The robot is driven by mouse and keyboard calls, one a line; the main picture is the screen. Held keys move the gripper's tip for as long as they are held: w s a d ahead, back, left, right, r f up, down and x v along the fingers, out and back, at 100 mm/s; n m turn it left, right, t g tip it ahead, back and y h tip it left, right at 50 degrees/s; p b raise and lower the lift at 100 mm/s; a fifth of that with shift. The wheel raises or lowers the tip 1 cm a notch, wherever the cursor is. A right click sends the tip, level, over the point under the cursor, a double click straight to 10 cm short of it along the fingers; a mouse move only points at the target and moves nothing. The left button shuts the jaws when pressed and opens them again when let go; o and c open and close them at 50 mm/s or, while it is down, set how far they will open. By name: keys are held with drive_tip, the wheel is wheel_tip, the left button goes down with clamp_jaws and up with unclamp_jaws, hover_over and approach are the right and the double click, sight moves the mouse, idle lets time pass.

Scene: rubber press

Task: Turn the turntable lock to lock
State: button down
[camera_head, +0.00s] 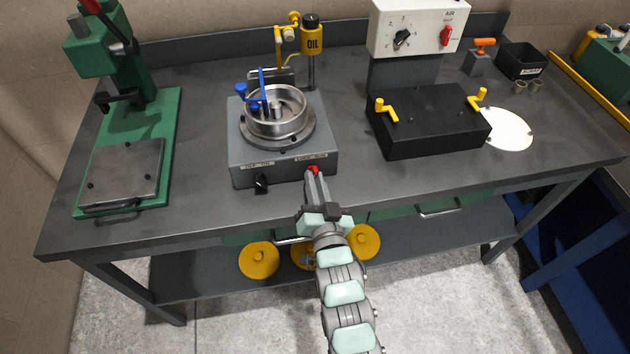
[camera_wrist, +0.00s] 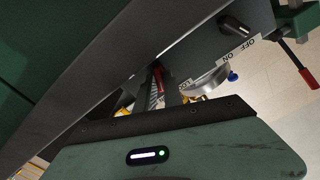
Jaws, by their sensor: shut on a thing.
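The turntable unit is a grey box (camera_head: 250,160) with a round metal turntable dish (camera_head: 277,112) on top. On its front face, at the right, is the small red lock knob (camera_head: 314,169) under a white label. The red knob also shows in the wrist view (camera_wrist: 160,84), between my fingers. My gripper (camera_head: 314,178) reaches the box's front from below and is shut on the red knob. The fingers hide most of the knob, so its exact angle cannot be told.
A black switch (camera_head: 261,184) sits left on the same face, under an OFF/ON label (camera_wrist: 240,48). Blue clamps (camera_head: 257,92) stand at the dish, an oil dispenser (camera_head: 311,38) behind. A green press (camera_head: 125,130) is left, a black box (camera_head: 428,122) with yellow handles right.

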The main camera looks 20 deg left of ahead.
drive_tip(key=n, duration=0.6)
drive_tip(key=shift+a, duration=0.1)
drive_tip(key=shift+n+p, duration=0.35)
drive_tip(key=shift+n, duration=1.95)
drive_tip(key=c, duration=1.5)
unclamp_jaws()
drive_tip(key=shift+o, duration=0.2)
